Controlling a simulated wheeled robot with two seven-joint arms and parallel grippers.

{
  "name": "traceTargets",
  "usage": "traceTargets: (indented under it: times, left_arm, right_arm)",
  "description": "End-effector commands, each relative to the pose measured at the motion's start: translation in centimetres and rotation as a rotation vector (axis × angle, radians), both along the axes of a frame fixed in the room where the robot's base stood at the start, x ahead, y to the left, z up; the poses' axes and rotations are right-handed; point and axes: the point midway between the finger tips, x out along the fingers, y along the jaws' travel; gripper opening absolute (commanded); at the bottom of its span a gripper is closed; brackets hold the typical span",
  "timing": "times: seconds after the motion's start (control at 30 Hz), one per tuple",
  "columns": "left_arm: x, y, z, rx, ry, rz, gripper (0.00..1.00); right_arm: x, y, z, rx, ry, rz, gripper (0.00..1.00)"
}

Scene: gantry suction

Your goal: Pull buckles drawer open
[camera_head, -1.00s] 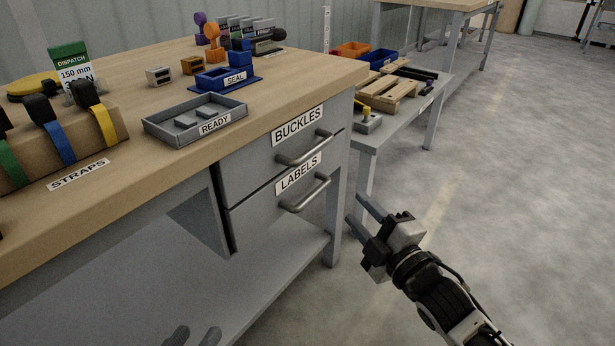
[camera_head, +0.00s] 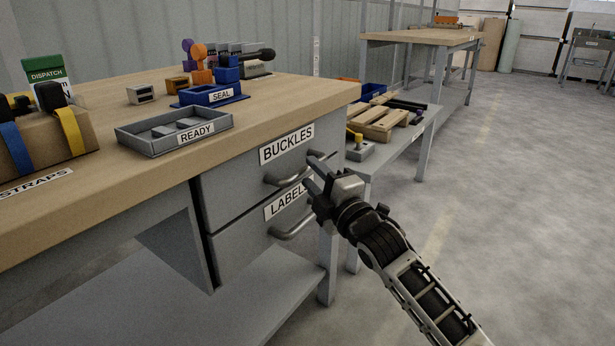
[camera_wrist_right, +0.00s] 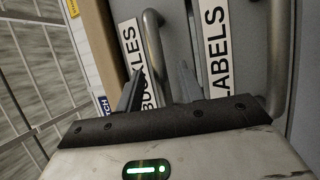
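The buckles drawer (camera_head: 232,187) is the upper grey drawer under the bench's right end. It looks shut, its face in line with the drawer below. Its bar handle (camera_head: 282,180) sits below the BUCKLES label (camera_head: 287,145). My right gripper (camera_head: 312,172) is open and empty, at the handle's right end. In the right wrist view its two fingers (camera_wrist_right: 160,82) point at the drawer front, and the buckles handle (camera_wrist_right: 152,45) runs between them in the picture. I cannot tell whether they reach around the bar. My left gripper is out of view.
The labels drawer (camera_head: 232,248) with its own handle (camera_head: 291,222) is just below. The bench top (camera_head: 115,178) overhangs above, carrying a READY tray (camera_head: 150,143) and a blue SEAL holder (camera_head: 212,97). A low side table (camera_head: 400,145) stands behind the gripper. Open floor lies to the right.

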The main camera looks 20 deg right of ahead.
Motion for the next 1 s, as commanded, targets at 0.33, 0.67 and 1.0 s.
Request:
traceTargets:
  times: [0.33,0.67,1.0]
  left_arm:
    - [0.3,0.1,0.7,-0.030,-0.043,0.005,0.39]
    - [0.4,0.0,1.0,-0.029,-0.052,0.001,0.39]
    - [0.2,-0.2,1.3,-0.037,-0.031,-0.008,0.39]
  right_arm:
    - [2.6,0.7,0.5,0.000,0.000,0.000,0.38]
    - [2.6,0.7,0.5,0.000,0.000,0.000,0.07]
    - [2.2,1.0,0.7,-0.001,0.001,0.012,0.00]
